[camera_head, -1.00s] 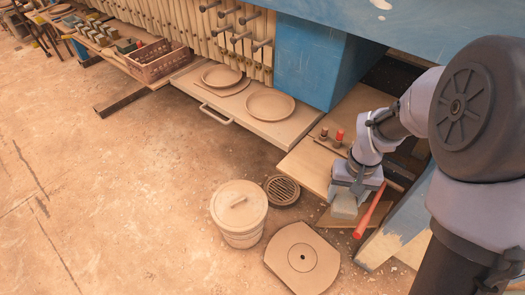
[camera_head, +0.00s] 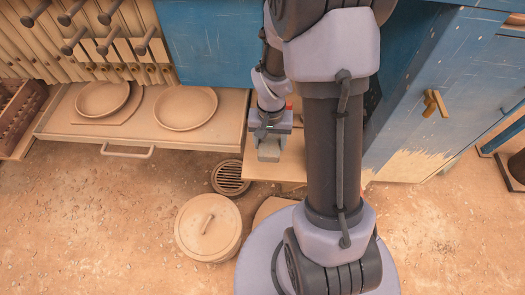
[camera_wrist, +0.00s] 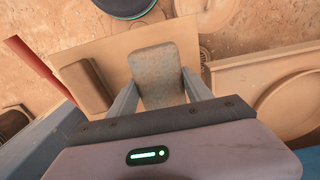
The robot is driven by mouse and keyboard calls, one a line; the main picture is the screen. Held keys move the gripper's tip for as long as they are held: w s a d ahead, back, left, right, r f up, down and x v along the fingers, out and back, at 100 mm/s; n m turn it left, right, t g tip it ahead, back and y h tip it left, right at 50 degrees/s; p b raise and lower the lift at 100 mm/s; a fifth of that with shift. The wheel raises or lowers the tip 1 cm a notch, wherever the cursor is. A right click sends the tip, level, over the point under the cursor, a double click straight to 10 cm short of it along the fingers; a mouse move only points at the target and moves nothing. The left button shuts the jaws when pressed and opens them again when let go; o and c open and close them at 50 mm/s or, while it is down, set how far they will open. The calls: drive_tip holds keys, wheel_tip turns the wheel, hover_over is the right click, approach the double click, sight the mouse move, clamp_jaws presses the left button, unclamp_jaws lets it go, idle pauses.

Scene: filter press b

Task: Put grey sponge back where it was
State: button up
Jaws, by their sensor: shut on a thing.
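The grey sponge (camera_wrist: 160,75) is a worn, rounded block between the two fingers of my gripper (camera_wrist: 158,92) in the wrist view. My gripper is shut on it. In the head view my gripper (camera_head: 268,146) points down with the sponge (camera_head: 268,155) at its end, over the wooden board (camera_head: 259,172) right of the plate tray. In the wrist view the same board (camera_wrist: 185,38) lies beyond and below the sponge. I cannot tell whether the sponge touches it. A brown rounded block (camera_wrist: 87,85) lies on the board, left of the sponge.
The tray (camera_head: 75,127) with plates stands left of the board. A drain grate (camera_head: 230,177) and a lidded bucket (camera_head: 207,227) are on the floor in front. A red handle (camera_wrist: 36,66) is at left in the wrist view. Blue machine panels (camera_head: 205,45) rise behind.

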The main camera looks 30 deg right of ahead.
wheel_tip(320, 180, down, 6)
drive_tip(key=shift+s+r+b, duration=0.1)
drive_tip(key=shift+b, duration=1.05)
drive_tip(key=shift+r, duration=0.2)
drive_tip(key=shift+f, duration=0.1)
drive_tip(key=o, duration=0.9)
drive_tip(key=shift+f, duration=0.15)
drive_tip(key=o, duration=0.4)
